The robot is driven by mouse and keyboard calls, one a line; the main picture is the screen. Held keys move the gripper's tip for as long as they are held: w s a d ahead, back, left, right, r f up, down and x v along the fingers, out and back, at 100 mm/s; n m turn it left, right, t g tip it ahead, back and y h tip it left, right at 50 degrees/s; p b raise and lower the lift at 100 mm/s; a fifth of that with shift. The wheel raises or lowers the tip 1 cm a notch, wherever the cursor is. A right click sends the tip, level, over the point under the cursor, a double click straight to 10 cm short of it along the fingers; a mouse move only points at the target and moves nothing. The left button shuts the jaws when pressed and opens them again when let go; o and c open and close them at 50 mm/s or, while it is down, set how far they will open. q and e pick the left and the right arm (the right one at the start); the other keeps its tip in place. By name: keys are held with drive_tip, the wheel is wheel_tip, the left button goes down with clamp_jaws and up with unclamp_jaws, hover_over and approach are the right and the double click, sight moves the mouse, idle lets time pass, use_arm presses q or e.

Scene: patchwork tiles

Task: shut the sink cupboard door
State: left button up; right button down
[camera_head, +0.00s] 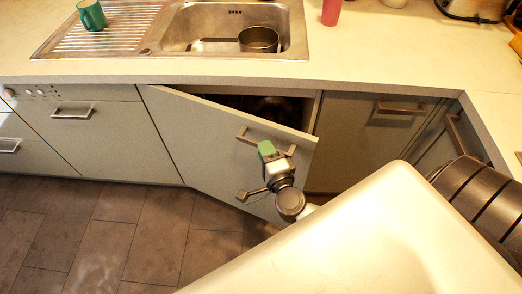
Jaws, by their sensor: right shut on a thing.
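The sink cupboard door (220,135) is a grey-green panel below the sink (230,28). It stands ajar, swung out at its right edge, with a dark gap along its top and right side. Its bar handle (243,134) is near the upper right corner. My right gripper (268,150), with a green pad showing, is shut on this handle, and the gripper hides part of it. My left gripper is not in view.
A pot (259,39) sits in the sink, and a green mug (91,15) stands on the drainer. A red cup (331,12) stands on the worktop (400,60). Closed cupboard fronts flank the door. The tiled floor (100,235) at the left is clear.

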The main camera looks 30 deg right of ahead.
drive_tip(key=c, duration=1)
unclamp_jaws()
drive_tip(key=shift+c, duration=0.2)
drive_tip(key=shift+s, duration=0.1)
drive_tip(key=s+a+b, duration=0.1)
drive_tip(key=s+a, duration=0.1)
drive_tip(key=s, duration=0.8)
drive_tip(key=shift+s+b, duration=0.25)
drive_tip(key=shift+b, duration=0.15)
drive_tip(key=shift+f, duration=0.15)
